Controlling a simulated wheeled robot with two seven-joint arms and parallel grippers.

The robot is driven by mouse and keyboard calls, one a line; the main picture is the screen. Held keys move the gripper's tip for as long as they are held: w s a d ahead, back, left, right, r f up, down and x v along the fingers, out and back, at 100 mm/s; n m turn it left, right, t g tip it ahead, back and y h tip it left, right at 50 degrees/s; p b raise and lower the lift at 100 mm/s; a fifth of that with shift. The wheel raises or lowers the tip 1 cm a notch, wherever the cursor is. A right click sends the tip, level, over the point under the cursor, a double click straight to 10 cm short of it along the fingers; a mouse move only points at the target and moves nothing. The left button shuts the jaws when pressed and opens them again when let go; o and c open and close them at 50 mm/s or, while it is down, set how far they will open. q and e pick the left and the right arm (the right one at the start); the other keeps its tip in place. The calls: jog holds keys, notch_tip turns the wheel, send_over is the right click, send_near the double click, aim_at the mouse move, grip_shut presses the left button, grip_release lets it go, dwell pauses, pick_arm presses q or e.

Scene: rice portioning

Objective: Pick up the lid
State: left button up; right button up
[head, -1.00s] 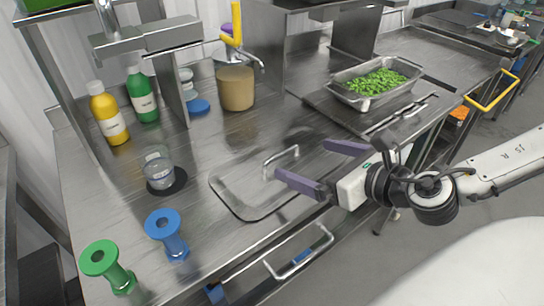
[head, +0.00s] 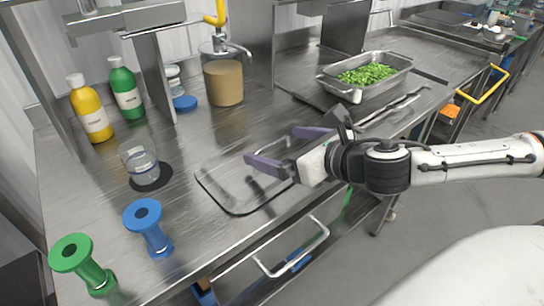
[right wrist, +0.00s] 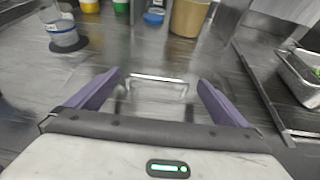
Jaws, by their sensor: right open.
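The lid (head: 222,190) is a flat, shiny metal plate with rounded corners, lying on the steel counter near its front edge. In the right wrist view the handle (right wrist: 158,78) shows as a pale metal bar, somewhat blurred, ahead of and between the two purple fingers. My right gripper (right wrist: 158,84) is open, with nothing held. I cannot tell how high the fingers are above the lid. My left gripper is not in view.
A metal pan of green pieces (head: 359,92) stands behind right, with tongs (head: 395,107) before it. A tan-filled container (head: 224,82), yellow bottle (head: 91,112) and green bottle (head: 127,93) stand behind. A clear cup (head: 141,165), blue spool (head: 149,229) and green spool (head: 83,264) are left.

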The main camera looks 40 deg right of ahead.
jog(key=shift+w+a, duration=0.25)
jog(key=shift+w, duration=0.15)
jog(key=shift+w+d+f, duration=0.1)
jog(key=shift+w+f, duration=0.1)
jog(key=shift+w, duration=0.2)
jog(key=shift+w+f, duration=0.3)
jog(key=shift+w, duration=0.2)
jog(key=c, duration=1.4)
jog(key=shift+c, duration=0.2)
jog(key=shift+r, duration=0.15)
